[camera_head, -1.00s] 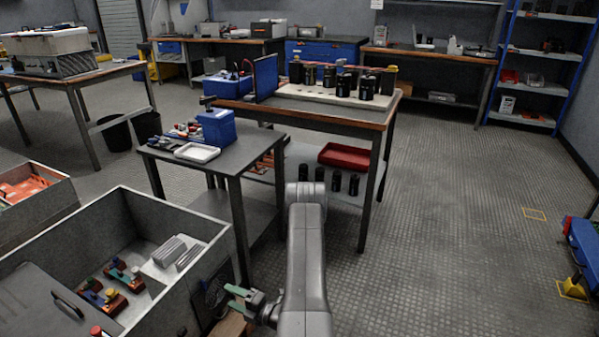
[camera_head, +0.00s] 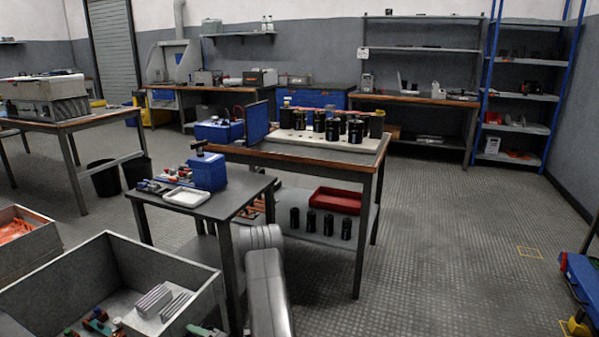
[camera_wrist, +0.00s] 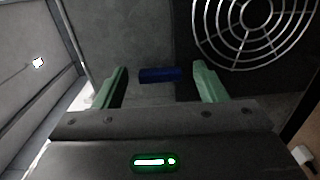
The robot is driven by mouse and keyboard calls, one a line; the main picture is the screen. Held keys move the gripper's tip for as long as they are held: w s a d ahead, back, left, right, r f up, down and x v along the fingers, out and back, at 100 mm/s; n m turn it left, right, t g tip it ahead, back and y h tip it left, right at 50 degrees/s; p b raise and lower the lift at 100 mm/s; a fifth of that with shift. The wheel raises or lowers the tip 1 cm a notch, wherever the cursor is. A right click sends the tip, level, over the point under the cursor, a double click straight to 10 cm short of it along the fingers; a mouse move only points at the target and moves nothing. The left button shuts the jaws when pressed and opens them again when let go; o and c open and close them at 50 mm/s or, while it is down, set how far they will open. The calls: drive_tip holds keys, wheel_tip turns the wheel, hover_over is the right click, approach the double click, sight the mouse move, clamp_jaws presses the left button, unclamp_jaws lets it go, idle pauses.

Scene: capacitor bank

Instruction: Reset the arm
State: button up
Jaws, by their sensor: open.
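My gripper (camera_wrist: 158,88) shows in the wrist view with its two green fingers spread wide apart and nothing between them. Beyond the fingertips is a dark grey surface with a small blue bar (camera_wrist: 160,75) on it. A round wire fan guard (camera_wrist: 252,28) is at the upper right of that view. In the head view my arm reaches up from the bottom middle, and the gripper itself is out of the picture.
A grey open bin (camera_head: 185,258) with colored parts stands at lower left. A small side table (camera_head: 225,207) holds a white tray (camera_head: 186,197) and a blue box (camera_head: 208,172). Behind it, a workbench (camera_head: 372,158) bears black cylinders. The floor at right is mostly clear.

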drive_tip(key=shift+d, duration=0.15)
drive_tip(key=p+v, duration=0.3)
drive_tip(key=v, duration=1)
drive_tip(key=w+a+n, duration=0.4)
drive_tip(key=a+n, duration=0.8)
drive_tip(key=n, duration=0.5)
drive_tip(key=shift+w+a+r+n+b, duration=0.2)
drive_tip(key=shift+n+b, duration=0.2)
drive_tip(key=shift+b, duration=0.05)
idle(0.3)
drive_tip(key=shift+s, duration=0.1)
idle(0.3)
